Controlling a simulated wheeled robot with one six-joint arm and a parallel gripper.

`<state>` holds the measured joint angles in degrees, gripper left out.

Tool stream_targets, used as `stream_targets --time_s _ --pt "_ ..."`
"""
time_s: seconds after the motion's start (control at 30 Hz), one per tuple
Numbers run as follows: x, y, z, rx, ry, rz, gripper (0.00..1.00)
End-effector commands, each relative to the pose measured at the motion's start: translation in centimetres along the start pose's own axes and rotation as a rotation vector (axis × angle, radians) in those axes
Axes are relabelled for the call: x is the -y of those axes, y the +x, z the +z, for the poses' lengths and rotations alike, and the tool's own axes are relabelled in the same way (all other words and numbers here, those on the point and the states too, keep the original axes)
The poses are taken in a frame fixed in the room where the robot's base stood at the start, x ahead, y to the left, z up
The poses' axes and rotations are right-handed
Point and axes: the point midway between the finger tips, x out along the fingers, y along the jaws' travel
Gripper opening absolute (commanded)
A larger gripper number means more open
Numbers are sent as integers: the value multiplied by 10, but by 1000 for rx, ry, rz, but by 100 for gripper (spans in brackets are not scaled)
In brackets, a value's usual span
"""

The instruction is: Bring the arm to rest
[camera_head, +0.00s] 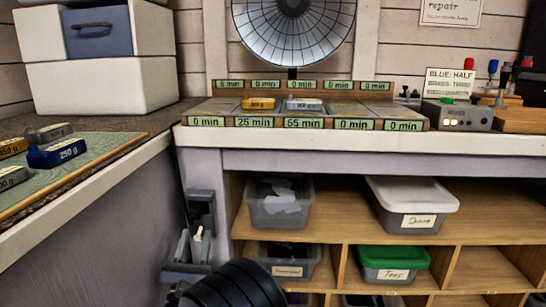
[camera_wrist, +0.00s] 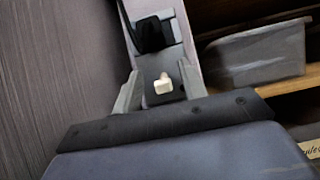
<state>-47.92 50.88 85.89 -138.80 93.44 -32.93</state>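My gripper (camera_head: 195,236) is low in front of the bench's left leg in the head view, at the inner corner between the two benches. In the wrist view my gripper (camera_wrist: 159,72) shows two grey fingers spread apart. A small pale knob-like piece (camera_wrist: 163,84) shows between them; I cannot tell how far beyond the fingers it is. No finger visibly closes on anything. A dark box-like fitting (camera_wrist: 150,34) lies past the fingertips.
The back bench holds a rack (camera_head: 302,123) with minute labels, a yellow weight (camera_head: 258,103) and a grey weight (camera_head: 304,104). A blue weight (camera_head: 57,153) and others lie on the left bench's mat. Shelves hold bins, one a clear bin (camera_head: 279,207).

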Motion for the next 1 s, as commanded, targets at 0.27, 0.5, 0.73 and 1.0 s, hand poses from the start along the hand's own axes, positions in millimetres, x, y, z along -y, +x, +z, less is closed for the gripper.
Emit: stream_targets --time_s 0.27,0.5,0.73,1.0 --pt "0 8 15 -210 1 1 40" --pt "0 12 18 -332 1 1 40" --pt "0 15 22 -433 0 1 40" --pt "0 19 25 -546 0 0 40"
